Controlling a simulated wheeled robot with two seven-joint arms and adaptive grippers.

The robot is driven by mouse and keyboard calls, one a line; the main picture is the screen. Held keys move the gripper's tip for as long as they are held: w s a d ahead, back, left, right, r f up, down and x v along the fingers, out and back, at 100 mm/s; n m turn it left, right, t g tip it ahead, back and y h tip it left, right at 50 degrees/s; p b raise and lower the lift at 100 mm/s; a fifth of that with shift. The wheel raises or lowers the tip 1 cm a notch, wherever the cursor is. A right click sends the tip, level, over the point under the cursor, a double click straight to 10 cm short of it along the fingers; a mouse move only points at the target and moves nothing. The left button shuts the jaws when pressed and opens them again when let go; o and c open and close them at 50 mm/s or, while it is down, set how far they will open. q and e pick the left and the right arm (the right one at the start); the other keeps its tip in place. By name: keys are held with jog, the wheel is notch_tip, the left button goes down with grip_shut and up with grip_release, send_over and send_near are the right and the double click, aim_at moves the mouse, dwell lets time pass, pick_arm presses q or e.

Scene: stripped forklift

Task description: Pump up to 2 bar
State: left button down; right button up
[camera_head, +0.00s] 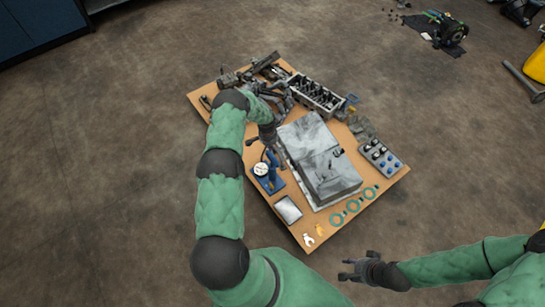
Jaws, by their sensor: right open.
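A small blue pump (271,184) with a round white gauge (261,169) stands on the tan board, left of a grey metal block. The gauge reading is too small to make out. My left arm arches over the board's left side, and my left gripper (271,146) points down just above the gauge, close to the block's left edge. Dark thin parts there blend with its fingers, so I cannot tell whether it holds a handle. My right gripper (350,270) is open and empty, in front of the board's lower right edge, apart from the pump.
The grey block (318,150) fills the board's middle. A crate of dark parts (315,95) and loose metal parts lie at the back. A tray of knobs (380,157) is right; green rings (353,206) and a small plate (288,210) lie in front.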

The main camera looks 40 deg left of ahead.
aim_at(272, 156)
pick_arm(q)
jog(key=shift+w+f+b, duration=0.2)
jog(key=shift+f+b, duration=0.85)
jog(key=shift+f, duration=0.65)
jog(key=shift+w+f+b, duration=0.15)
jog(key=shift+f+b, duration=0.85)
jog(key=shift+f, duration=0.8)
jog(key=shift+f, duration=2.1)
jog(key=s+p, duration=0.1)
jog(key=s+r+p, duration=0.1)
jog(key=s, duration=0.1)
jog(key=shift+a+r, duration=0.1)
notch_tip(272, 156, up, 12)
jog(key=s, duration=0.1)
jog(key=shift+s, duration=0.15)
